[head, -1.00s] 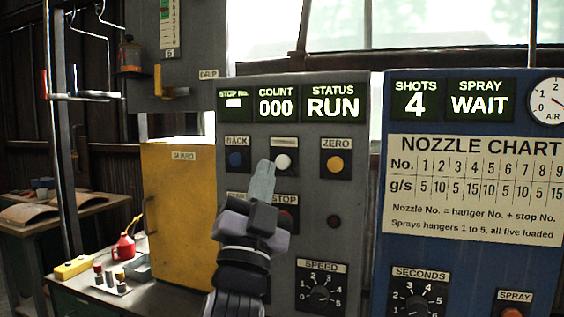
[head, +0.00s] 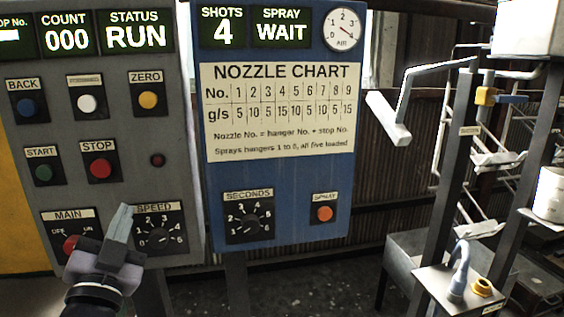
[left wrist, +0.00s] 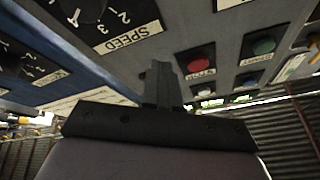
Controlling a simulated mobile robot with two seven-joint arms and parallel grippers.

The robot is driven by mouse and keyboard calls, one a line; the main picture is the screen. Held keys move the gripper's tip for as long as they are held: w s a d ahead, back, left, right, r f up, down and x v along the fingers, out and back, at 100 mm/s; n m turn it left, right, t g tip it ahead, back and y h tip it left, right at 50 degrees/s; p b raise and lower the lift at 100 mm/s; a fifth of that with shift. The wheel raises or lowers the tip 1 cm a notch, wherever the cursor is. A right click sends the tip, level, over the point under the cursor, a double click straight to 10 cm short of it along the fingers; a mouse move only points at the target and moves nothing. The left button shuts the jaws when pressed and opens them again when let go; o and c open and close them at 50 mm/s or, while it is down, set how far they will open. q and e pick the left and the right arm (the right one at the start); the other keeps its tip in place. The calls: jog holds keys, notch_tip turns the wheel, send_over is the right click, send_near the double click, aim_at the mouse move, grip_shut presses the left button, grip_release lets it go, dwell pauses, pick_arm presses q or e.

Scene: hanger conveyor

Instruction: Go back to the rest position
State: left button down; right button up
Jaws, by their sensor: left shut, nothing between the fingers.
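My left gripper (head: 122,224) is shut and empty. In the head view it is at the lower left, in front of the grey control panel (head: 178,185), and it overlaps the area between the MAIN switch (head: 70,243) and the SPEED knob (head: 158,238). In the left wrist view my left gripper (left wrist: 160,82) points at the panel, with the red STOP button (left wrist: 198,62) and the green START button (left wrist: 264,46) to its right. I cannot tell its distance from the panel. My right gripper is not in view.
The blue spray panel (head: 280,180) stands right of the grey one; its display reads SHOTS 4, SPRAY WAIT. The grey display (head: 105,36) reads COUNT 000, STATUS RUN. A dark post (head: 450,190), a white hanging bar (head: 388,118) and racks fill the right side.

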pick_arm(q)
jog(key=s+d+f+g+h, duration=0.1)
jog(key=s+f+g, duration=0.1)
jog(key=f, duration=0.7)
jog(key=s+d+f+n+g+h, duration=0.1)
jog(key=s+f+g, duration=0.1)
jog(key=f, duration=0.6)
jog(key=s+d+f+g+h, duration=0.2)
jog(key=s+f+g, duration=0.1)
jog(key=f, duration=0.6)
jog(key=s+d+f+n+g+h, duration=0.1)
jog(key=s+f+g, duration=0.3)
jog(key=s+f, duration=1)
jog(key=shift+d+f+n+g, duration=0.4)
jog(key=shift+d+n, duration=0.1)
jog(key=shift+d, duration=0.05)
dwell(0.5)
